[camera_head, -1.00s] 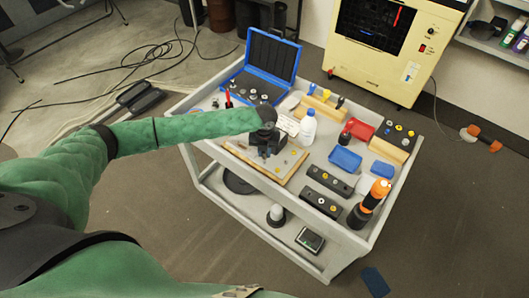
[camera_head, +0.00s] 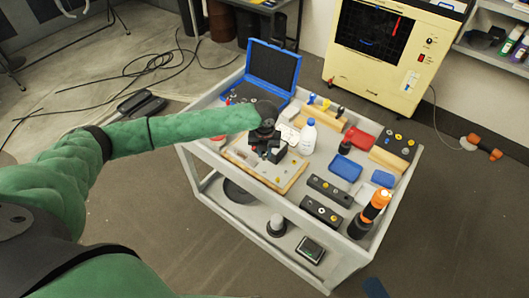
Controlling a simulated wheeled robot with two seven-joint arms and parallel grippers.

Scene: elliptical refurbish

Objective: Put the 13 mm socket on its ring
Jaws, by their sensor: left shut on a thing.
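My left arm reaches in from the left, and its dark gripper (camera_head: 272,150) is over the wooden-edged board (camera_head: 262,173) on the cart. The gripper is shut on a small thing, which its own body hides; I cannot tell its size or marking. The open blue case (camera_head: 272,66) stands at the back left of the cart, with sockets in its lower half partly hidden behind my arm. I cannot make out the 13 mm socket or its ring at this size. My right gripper is not in view.
A white bottle (camera_head: 308,137) stands close to the right of the gripper. A blue bin (camera_head: 345,168), a red bin (camera_head: 359,139), dark socket blocks (camera_head: 329,190) and an orange-and-black tool (camera_head: 371,209) fill the cart's right side. A yellow machine (camera_head: 391,52) stands behind.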

